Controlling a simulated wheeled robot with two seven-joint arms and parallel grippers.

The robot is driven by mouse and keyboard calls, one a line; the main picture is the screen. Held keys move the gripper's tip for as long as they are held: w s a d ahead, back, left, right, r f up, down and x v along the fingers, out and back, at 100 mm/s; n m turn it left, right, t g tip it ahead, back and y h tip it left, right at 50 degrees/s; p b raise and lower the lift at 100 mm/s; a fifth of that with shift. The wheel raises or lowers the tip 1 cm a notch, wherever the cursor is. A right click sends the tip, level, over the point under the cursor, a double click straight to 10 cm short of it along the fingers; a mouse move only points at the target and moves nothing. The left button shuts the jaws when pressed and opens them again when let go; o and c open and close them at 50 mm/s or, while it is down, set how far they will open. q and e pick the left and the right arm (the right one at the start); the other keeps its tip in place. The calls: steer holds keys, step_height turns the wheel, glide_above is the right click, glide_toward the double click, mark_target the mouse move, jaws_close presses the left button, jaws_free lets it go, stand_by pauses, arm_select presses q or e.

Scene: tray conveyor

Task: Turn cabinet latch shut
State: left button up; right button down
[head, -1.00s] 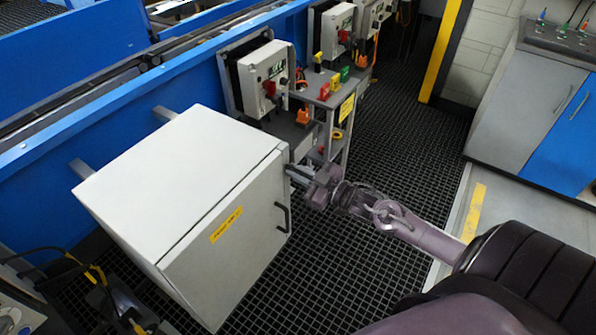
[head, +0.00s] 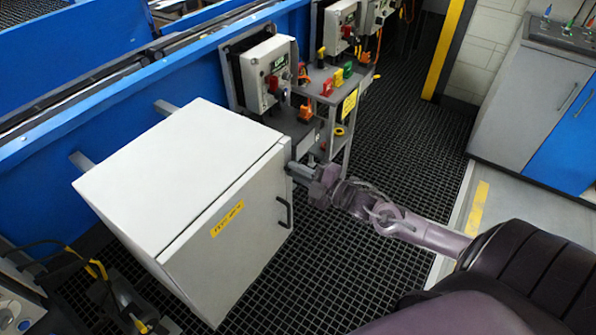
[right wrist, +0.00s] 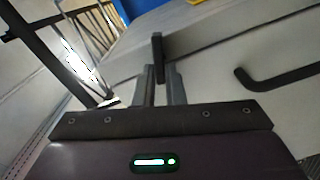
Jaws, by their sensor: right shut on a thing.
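The pale grey cabinet (head: 165,185) stands at the left in the head view, its front door (head: 228,245) lying flush or nearly so with the body. A black bar handle (head: 285,213) is on the door; it also shows in the right wrist view (right wrist: 278,76). The dark cabinet latch (right wrist: 158,58) stands at the door edge in the right wrist view, its lower end between the fingertips. My right gripper (right wrist: 160,80) is shut on the latch; in the head view the gripper (head: 296,170) is at the cabinet's right edge. The latch itself is hard to make out there. My left gripper is out of view.
A grey stand (head: 345,108) with coloured parts is close behind my right gripper. Control boxes (head: 265,72) hang along the blue conveyor wall (head: 180,80). The dark grid floor (head: 395,150) to the right is open.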

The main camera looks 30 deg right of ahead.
steer(key=shift+f+n+b, duration=0.15)
steer(key=shift+n+b, duration=0.05)
steer(key=shift+n, duration=0.75)
steer(key=shift+f+n+b, duration=0.1)
steer(key=shift+n+b, duration=0.05)
steer(key=shift+n, duration=0.8)
steer(key=c, duration=1.5)
jaws_free()
steer(key=shift+s, duration=0.15)
steer(key=v, duration=0.7)
steer(key=shift+s, duration=0.3)
steer(key=shift+d, duration=0.1)
